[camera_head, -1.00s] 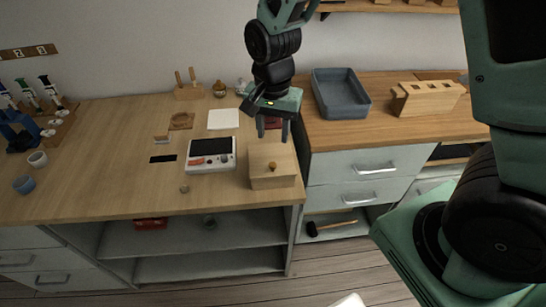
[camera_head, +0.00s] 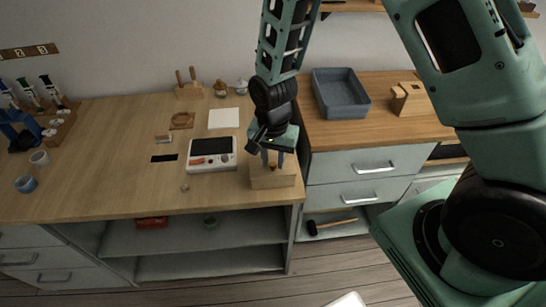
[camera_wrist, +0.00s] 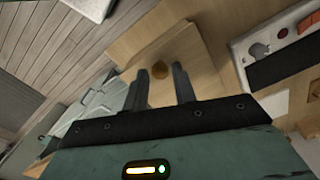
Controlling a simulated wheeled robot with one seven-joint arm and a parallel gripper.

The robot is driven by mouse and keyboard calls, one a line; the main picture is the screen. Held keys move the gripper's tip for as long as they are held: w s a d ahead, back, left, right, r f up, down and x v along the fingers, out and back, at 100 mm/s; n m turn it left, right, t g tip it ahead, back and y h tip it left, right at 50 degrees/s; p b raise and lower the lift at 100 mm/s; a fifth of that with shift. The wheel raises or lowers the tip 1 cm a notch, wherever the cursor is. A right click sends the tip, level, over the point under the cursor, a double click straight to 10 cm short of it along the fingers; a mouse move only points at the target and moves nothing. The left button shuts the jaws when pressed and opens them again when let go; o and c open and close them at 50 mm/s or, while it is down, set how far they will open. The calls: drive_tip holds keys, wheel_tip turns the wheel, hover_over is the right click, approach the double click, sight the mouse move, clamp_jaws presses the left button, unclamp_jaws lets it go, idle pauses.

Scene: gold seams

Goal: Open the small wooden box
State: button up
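The small wooden box (camera_head: 271,181) stands at the right front corner of the wooden table, with its lid on as far as I can see. My gripper (camera_head: 272,165) hangs over it and hides much of its top in the head view. In the wrist view the box (camera_wrist: 195,50) lies beyond my fingertips, and its round brass-coloured knob (camera_wrist: 160,70) shows between and ahead of the fingers. My gripper (camera_wrist: 160,72) is open, with nothing between the fingers that I can see held. Whether the fingertips reach the knob's height I cannot tell.
A white device with a dark screen (camera_head: 212,163) stands just left of the box. A grey-blue bin (camera_head: 341,94) and a wooden block holder (camera_head: 411,99) are on the right counter. The table's front edge (camera_head: 200,213) is close to the box.

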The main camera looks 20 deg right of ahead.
clamp_jaws()
drive_tip(key=shift+r, duration=0.1)
